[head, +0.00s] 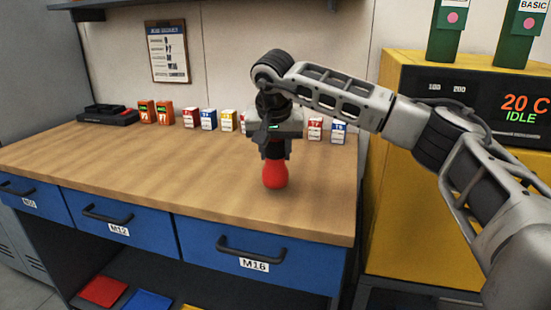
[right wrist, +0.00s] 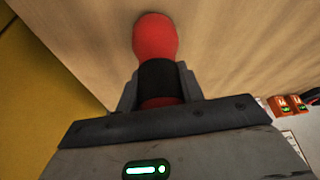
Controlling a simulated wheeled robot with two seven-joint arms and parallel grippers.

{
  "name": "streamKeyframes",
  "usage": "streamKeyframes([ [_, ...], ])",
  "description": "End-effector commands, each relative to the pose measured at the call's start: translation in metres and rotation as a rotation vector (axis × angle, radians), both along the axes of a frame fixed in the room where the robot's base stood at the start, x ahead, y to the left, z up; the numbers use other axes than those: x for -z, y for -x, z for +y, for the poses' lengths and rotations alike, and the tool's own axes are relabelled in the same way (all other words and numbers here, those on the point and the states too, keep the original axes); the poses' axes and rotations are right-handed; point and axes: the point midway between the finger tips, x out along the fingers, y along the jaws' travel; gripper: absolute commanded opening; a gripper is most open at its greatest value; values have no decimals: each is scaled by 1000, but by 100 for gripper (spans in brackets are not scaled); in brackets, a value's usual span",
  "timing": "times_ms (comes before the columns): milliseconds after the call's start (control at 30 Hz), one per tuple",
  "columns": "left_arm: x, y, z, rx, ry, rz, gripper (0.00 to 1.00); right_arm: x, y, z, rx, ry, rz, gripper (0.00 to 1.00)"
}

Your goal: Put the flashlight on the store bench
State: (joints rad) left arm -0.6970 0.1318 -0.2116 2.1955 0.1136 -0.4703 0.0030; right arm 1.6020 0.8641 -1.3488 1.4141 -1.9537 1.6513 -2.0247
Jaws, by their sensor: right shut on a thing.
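The flashlight (head: 275,175) is red with a black band. It is in my right gripper (head: 275,150), over the right part of the wooden bench top (head: 150,165). In the right wrist view the flashlight (right wrist: 155,45) sits between the two fingers of the right gripper (right wrist: 160,85), which are shut around its black band. Its red rounded end points away from the gripper. I cannot tell whether that end touches the bench top. My left gripper is not in view.
Several small boxes (head: 208,119) stand along the back of the bench, with orange devices (head: 147,111) and a black tray (head: 105,114) at the left. A yellow machine (head: 410,190) stands close on the right. The middle and left of the bench top are clear.

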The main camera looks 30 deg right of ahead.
Motion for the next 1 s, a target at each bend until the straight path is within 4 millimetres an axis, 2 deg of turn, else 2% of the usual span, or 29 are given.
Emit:
streamKeyframes([
  [33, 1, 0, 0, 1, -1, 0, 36, 11, 1, 0, -1, 1, 5, 8],
  [133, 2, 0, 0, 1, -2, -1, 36, 21, 1, 0, 0, 0, 1, 8],
  [467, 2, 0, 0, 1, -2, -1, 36, 24, 1, 0, 0, -1, 1, 8],
  [500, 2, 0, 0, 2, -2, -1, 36, 25, 1, 0, 0, 0, 2, 40],
  [567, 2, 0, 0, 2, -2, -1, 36, 25, 1, 0, 0, 0, 2, 57],
  [600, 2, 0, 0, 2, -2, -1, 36, 25, 1, 0, 0, 0, 2, 59],
  [867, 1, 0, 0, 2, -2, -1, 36, 24, 1, 0, 1, -1, 1, 59],
  [1000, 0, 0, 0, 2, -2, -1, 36, 12, 3, 2, 0, -2, -3, 59],
])
